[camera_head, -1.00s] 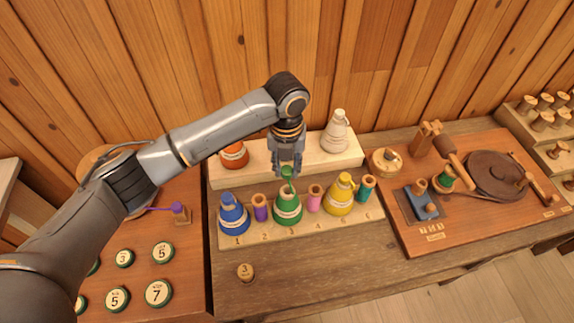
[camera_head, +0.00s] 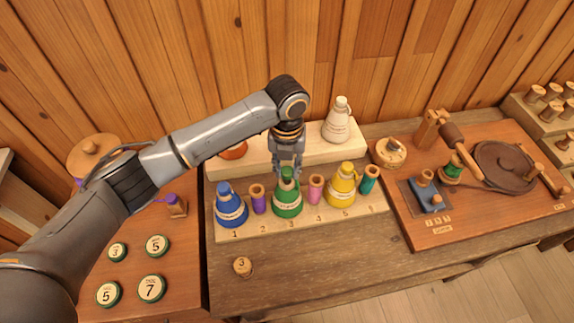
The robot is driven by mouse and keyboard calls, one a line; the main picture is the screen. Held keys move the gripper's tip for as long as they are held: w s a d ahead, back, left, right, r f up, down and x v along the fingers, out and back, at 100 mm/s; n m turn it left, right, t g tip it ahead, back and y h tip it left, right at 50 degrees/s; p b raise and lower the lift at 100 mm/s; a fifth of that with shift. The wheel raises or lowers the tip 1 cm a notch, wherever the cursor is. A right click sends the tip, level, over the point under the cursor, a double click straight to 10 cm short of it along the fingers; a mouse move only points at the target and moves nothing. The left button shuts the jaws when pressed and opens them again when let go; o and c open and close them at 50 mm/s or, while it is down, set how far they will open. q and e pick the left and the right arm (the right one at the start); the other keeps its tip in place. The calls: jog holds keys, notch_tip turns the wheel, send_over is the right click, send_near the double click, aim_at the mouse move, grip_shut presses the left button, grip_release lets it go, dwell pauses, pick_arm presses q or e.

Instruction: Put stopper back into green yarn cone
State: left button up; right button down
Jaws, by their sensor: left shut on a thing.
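The green yarn cone (camera_head: 288,205) stands upright on the front wooden rack (camera_head: 330,222), between a purple spool and a pink spool. My left gripper (camera_head: 287,170) is right above the cone, pointing down, and is shut on the green stopper (camera_head: 287,175). The stopper sits at the cone's mouth, in line with it. Whether it is fully seated cannot be told. My right gripper is not in view.
Close beside the cone stand a purple spool (camera_head: 258,200) and a pink spool (camera_head: 316,189), with a blue cone (camera_head: 231,207) and a yellow cone (camera_head: 342,188) beyond. A white cone (camera_head: 337,124) stands on the back shelf. The front table is mostly clear.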

pick_arm(q)
jog(key=shift+f, duration=0.2)
jog(key=shift+f+b, duration=0.6)
jog(key=shift+f, duration=0.45)
jog(key=o, duration=1.2)
jog(key=shift+r, duration=0.1)
notch_tip(320, 180, up, 9)
jog(key=p, duration=0.9)
jog(key=shift+r, duration=0.1)
